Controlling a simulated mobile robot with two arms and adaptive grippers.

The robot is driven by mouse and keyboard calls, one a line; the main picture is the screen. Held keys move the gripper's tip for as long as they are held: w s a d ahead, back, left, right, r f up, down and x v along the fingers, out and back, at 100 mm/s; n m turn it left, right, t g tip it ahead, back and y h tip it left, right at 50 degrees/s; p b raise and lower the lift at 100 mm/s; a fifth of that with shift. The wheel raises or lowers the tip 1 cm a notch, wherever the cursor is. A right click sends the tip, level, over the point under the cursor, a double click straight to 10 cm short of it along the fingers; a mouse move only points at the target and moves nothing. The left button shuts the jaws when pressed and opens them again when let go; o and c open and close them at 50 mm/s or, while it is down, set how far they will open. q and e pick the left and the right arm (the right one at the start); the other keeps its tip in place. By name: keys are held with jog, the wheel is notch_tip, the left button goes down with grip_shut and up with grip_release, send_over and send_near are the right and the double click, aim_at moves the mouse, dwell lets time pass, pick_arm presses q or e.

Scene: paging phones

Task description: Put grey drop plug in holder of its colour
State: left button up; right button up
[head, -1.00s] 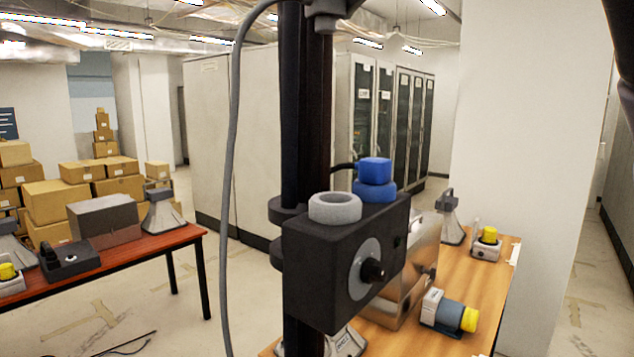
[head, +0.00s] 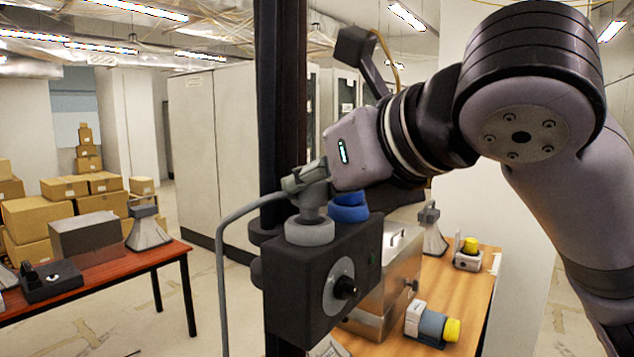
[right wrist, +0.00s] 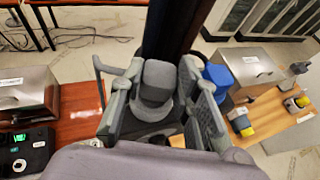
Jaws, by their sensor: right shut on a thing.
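My right gripper (head: 308,183) reaches in from the right and is shut on the grey drop plug (head: 314,202), which hangs upright over the grey ring holder (head: 309,233) on top of a black box (head: 312,280). The plug's lower end meets the ring's top in the head view; I cannot tell how deep it sits. In the right wrist view the grey plug (right wrist: 158,78) stands between the two fingers (right wrist: 162,105). My left gripper is not in view.
A blue plug and holder (head: 348,207) stand right beside the grey holder, close to my fingers. A dark post (head: 280,110) rises behind the box. A metal case (head: 400,262) and yellow-capped connector (head: 432,325) are on the wooden table. A red-brown table (head: 140,262) stands left.

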jog(key=shift+w+a+f, duration=0.1)
jog(key=shift+w+f, duration=0.1)
jog(key=shift+f, duration=0.4)
jog(key=shift+s+f, duration=0.1)
jog(key=shift+f, duration=0.1)
jog(key=o, duration=1.2)
jog(key=shift+c, duration=0.2)
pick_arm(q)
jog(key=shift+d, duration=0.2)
pick_arm(e)
jog(key=shift+r, duration=0.35)
pick_arm(q)
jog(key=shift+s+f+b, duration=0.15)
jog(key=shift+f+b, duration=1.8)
jog(key=shift+b, duration=0.05)
pick_arm(e)
jog(key=v, duration=1.2)
